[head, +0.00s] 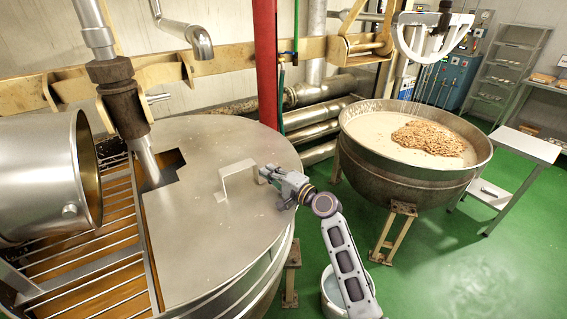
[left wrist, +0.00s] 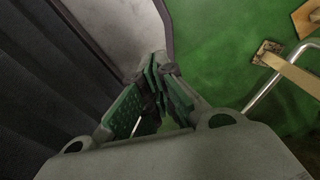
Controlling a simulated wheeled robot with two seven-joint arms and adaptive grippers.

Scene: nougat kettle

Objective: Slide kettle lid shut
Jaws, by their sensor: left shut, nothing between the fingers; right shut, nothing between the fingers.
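The kettle lid (head: 205,235) is a flat grey metal plate over the right part of the large round kettle (head: 272,275). A notch in its left edge lies by the stirrer shaft, with a dark opening there. Its U-shaped handle (head: 238,166) stands upright on the plate. My right gripper (head: 263,174) is shut at the right side of the handle, very close to its right leg; I cannot tell whether they touch. My left gripper is out of the head view; in the left wrist view it (left wrist: 158,75) is shut and empty above the floor.
A slatted grate (head: 105,255) covers the kettle's left part, with a tilted steel drum (head: 40,175) over it. The stirrer shaft (head: 125,100) and red post (head: 266,70) stand close by. A second bowl (head: 410,180) holds pale mix and nuts. A bucket (head: 335,290) stands below my right arm.

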